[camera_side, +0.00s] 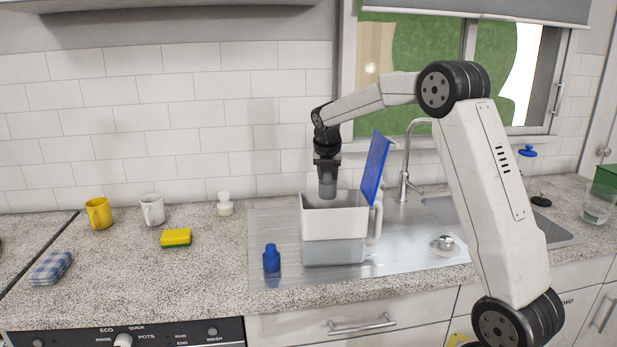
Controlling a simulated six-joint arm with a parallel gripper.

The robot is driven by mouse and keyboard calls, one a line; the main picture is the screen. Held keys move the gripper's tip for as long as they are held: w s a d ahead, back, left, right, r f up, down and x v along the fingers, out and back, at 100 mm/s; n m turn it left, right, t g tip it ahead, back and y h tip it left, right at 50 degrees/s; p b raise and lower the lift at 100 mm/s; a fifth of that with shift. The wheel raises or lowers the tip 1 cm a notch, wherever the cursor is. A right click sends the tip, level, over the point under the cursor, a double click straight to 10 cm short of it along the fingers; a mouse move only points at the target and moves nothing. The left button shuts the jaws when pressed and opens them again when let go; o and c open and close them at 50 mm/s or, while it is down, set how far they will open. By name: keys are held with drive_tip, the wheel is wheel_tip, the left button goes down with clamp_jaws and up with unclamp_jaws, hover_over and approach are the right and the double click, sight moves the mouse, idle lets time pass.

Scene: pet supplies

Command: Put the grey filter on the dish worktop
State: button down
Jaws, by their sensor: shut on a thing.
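My gripper (327,166) points straight down and is shut on the grey filter (327,186), a small grey cylinder. The filter is upright, with its lower end at the open mouth of a white and grey jug (334,249). I cannot tell whether its tip is inside the jug or just above it. The jug's blue lid (374,168) stands open at its right. The jug stands on the metal drainboard (400,257). The speckled worktop (130,275) spreads to the left.
A blue bottle (271,259) stands left of the jug. A yellow-green sponge (176,238), yellow mug (99,213), white mug (152,209), white bottle (225,204) and checked cloth (51,268) are on the worktop. The tap (404,170) rises behind. Worktop front is clear.

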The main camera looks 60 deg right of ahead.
drive_tip(key=shift+r, duration=0.15)
wheel_tip(320, 180, up, 5)
drive_tip(key=shift+r, duration=0.1)
drive_tip(key=w+a+n+t+y, duration=0.1)
drive_tip(key=w+a+n, duration=0.3)
drive_tip(key=a, duration=0.9)
drive_tip(key=w+a+n+t+y, duration=0.15)
drive_tip(key=a+n, duration=0.45)
drive_tip(key=a, duration=0.7)
wheel_tip(320, 180, down, 12)
drive_tip(key=shift+w+r, duration=0.15)
drive_tip(key=shift+w, duration=0.3)
drive_tip(key=shift+w, duration=0.1)
